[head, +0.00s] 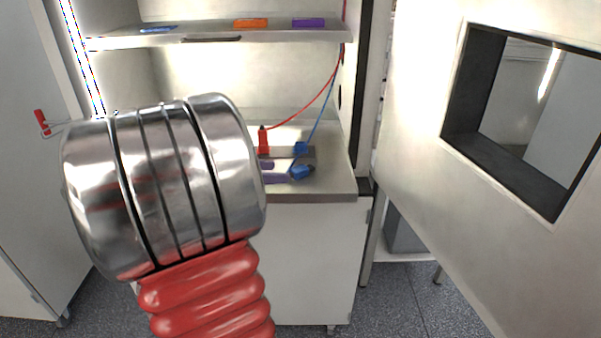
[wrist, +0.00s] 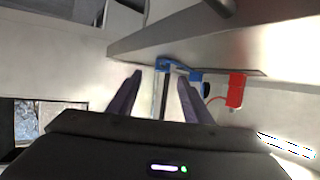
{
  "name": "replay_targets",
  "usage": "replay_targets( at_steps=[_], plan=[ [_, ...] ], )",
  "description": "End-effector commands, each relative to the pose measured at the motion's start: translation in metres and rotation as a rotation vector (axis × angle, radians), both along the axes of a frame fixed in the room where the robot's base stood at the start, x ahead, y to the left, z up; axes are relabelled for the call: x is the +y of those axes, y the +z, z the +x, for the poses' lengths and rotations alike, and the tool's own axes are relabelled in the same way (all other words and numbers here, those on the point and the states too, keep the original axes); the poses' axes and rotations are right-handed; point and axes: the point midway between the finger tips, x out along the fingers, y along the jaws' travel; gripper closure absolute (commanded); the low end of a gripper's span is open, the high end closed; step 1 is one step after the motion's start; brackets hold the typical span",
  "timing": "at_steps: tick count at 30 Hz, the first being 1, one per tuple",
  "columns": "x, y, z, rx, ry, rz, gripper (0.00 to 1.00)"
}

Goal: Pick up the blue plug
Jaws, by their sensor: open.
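In the head view, a blue plug (head: 302,172) with a dark end lies near the front right of the bench top. My gripper (head: 281,171) shows only as purple fingers just left of it; my metal arm link hides the rest. In the wrist view, my gripper (wrist: 159,77) has its two purple fingers apart with nothing clamped. A blue piece (wrist: 163,64), apparently the plug, shows between and just beyond the fingertips. I cannot tell whether a finger touches it.
A blue block (head: 301,148) with a blue cable and a red plug (head: 263,140) with a red cable stand behind on the bench (head: 335,185). A shelf (head: 215,36) with coloured pieces is above. A windowed panel (head: 420,190) stands at right.

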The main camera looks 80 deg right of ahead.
Motion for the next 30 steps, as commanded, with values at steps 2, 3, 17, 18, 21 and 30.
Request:
replay_targets(
  at_steps=[2, 3, 17, 18, 21, 30],
  plan=[
    [-0.006, -0.004, -0.006, 0.001, -0.003, 0.001, 0.55],
    [-0.008, -0.005, -0.008, 0.0, -0.003, 0.002, 0.55],
    [-0.013, -0.008, -0.011, 0.0, -0.001, 0.001, 0.55],
    [-0.015, -0.009, -0.013, 0.001, -0.001, 0.001, 0.55],
    [-0.024, -0.014, -0.019, 0.002, -0.003, 0.002, 0.55],
    [-0.047, -0.027, -0.037, 0.001, -0.002, 0.001, 0.55]
  ],
)
